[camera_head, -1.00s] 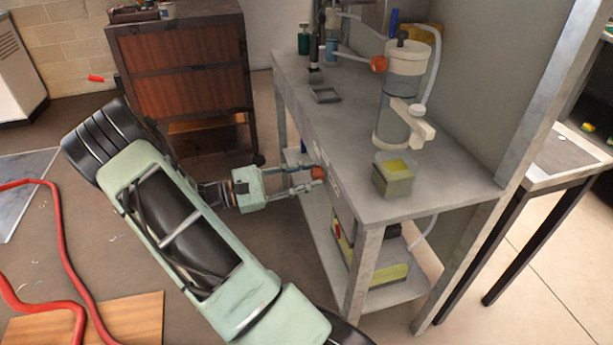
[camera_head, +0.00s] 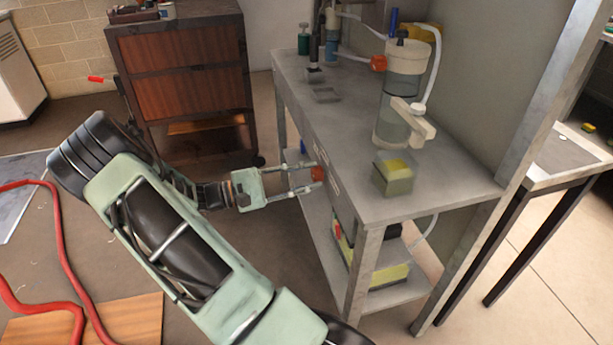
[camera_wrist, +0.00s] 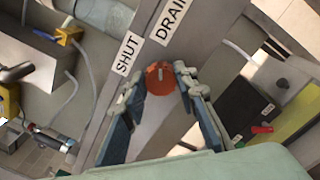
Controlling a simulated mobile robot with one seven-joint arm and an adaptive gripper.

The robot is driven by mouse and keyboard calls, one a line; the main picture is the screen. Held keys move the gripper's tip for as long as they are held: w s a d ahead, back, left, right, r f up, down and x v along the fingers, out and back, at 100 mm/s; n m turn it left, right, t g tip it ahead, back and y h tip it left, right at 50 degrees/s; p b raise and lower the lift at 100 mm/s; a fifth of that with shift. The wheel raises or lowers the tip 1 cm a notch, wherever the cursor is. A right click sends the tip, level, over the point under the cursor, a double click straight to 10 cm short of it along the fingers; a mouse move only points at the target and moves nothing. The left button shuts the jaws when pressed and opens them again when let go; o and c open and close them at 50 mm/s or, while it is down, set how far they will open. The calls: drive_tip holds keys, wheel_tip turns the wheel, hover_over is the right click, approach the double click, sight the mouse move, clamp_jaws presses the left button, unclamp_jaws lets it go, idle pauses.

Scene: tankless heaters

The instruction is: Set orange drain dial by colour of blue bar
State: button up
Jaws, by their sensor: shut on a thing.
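The orange dial (camera_head: 318,173) is on the front edge of the grey bench, and it also shows in the wrist view (camera_wrist: 158,80). A short pale mark stands on its face. The labels SHUT (camera_wrist: 128,54) and DRAIN (camera_wrist: 171,20) are on the edge beside it. My gripper (camera_wrist: 160,84) has one finger on each side of the dial and is shut on it. A small blue upright bar (camera_head: 394,20) shows behind the clear cylinder in the head view; I cannot tell whether it is the task's bar.
A lower shelf (camera_head: 398,294) holds dark and yellow things. A wooden cabinet (camera_head: 185,70) stands behind; a red hose (camera_head: 62,240) lies on the floor.

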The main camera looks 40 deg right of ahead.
drive_tip(key=o, duration=1.2)
drive_tip(key=shift+c, duration=0.2)
drive_tip(key=v, duration=1.2)
drive_tip(key=shift+s, duration=0.1)
